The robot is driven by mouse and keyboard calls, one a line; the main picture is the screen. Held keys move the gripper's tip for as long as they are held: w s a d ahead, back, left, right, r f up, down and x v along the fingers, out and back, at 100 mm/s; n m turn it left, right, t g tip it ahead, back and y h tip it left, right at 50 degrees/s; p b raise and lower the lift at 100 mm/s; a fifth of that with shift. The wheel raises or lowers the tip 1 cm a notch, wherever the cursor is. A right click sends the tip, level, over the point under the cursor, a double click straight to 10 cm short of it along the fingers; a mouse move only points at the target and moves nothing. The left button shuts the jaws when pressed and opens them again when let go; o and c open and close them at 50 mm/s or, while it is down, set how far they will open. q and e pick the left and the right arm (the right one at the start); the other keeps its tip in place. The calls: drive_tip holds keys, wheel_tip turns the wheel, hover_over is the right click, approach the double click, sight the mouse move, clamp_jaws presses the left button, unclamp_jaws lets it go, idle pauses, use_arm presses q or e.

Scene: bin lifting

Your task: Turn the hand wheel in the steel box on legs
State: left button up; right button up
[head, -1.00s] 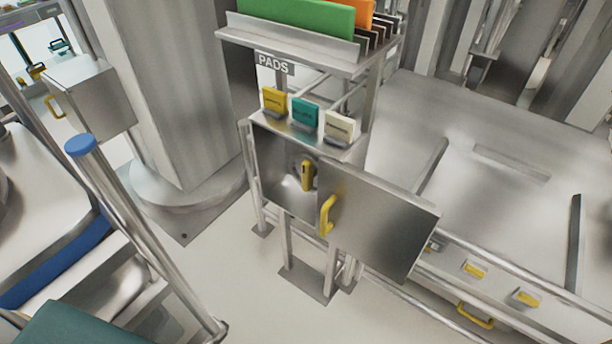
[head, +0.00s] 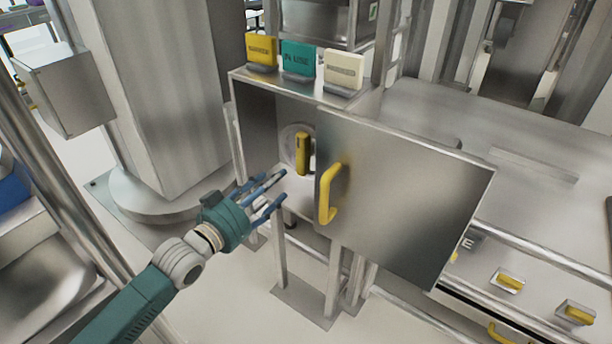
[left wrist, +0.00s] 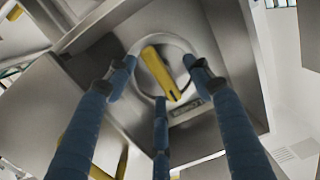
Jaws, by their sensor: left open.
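The steel box on legs (head: 262,112) stands in the middle of the head view, its door (head: 405,195) swung open to the right. The door has a yellow handle (head: 328,194). Inside, the hand wheel, a pale round ring with a yellow grip bar (head: 303,153), is partly hidden behind the door. In the left wrist view the ring surrounds the yellow bar (left wrist: 160,74), with a small label plate below. My left gripper (head: 275,190) is open and empty at the lower front of the box opening, its fingers pointing towards the wheel, apart from it. My right gripper is not in view.
Yellow, teal and white blocks (head: 301,59) stand on top of the box. A thick steel column (head: 150,90) rises at the left. A steel bench (head: 470,130) with yellow-handled parts lies at the right. The open door blocks the box's right side.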

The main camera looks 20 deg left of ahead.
sight(301, 159)
use_arm(q)
drive_tip(key=shift+m+t+h, duration=0.3)
drive_tip(key=shift+h, duration=0.3)
drive_tip(key=w+d+r, duration=0.1)
drive_tip(key=w, duration=0.2)
drive_tip(key=w+d+r+b, duration=0.1)
drive_tip(key=w+d, duration=0.1)
drive_tip(key=w, duration=0.1)
drive_tip(key=w+d+r, duration=0.1)
drive_tip(key=w+d, duration=0.1)
drive_tip(key=w, duration=0.1)
drive_tip(key=shift+w+d+r+b, duration=0.1)
drive_tip(key=shift+w+d+b, duration=0.15)
drive_tip(key=shift+b, duration=0.05)
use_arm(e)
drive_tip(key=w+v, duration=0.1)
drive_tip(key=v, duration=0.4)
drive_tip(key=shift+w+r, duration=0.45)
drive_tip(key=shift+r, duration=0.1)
use_arm(q)
drive_tip(key=shift+c, duration=0.3)
clamp_jaws()
